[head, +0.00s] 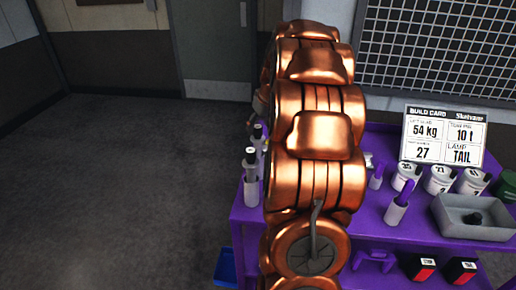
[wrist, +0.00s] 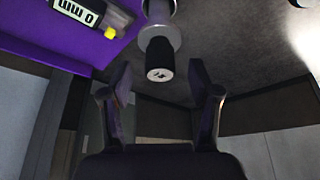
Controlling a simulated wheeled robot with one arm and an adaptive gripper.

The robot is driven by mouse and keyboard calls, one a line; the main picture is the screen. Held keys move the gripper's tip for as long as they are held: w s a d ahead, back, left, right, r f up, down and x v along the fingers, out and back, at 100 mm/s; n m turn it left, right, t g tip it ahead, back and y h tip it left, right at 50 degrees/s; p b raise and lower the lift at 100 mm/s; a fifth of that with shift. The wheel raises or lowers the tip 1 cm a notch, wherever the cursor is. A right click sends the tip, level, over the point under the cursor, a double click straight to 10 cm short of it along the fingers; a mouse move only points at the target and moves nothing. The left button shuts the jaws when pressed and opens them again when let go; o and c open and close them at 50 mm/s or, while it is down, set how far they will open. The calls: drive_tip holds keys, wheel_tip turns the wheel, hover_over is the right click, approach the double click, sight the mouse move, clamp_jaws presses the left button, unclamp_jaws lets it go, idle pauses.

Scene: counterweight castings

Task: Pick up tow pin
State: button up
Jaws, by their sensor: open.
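A pin-like part with a black end cap (wrist: 160,62) and a grey collar (wrist: 160,38) shows in the wrist view; I take it for the tow pin. It lies between and just beyond the fingertips of my gripper (wrist: 159,72), which is open with a gap on both sides of the cap. In the head view two grey cylinders with black tops, a nearer one (head: 251,178) and a farther one (head: 257,135), stand at the left edge of the purple bench. I cannot tell which one the wrist view shows. My copper arm hides my gripper in the head view.
The purple bench (head: 300,238) holds purple-handled parts (head: 398,208), white cups (head: 438,180), a grey tray (head: 450,229) and a build card (head: 443,137). Black-and-red boxes (head: 420,269) sit lower. A "0 mm" display (wrist: 78,12) is at upper left in the wrist view. Floor at left is clear.

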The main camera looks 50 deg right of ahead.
drive_tip(key=shift+x, duration=1.05)
drive_tip(key=shift+c, duration=0.2)
clamp_jaws()
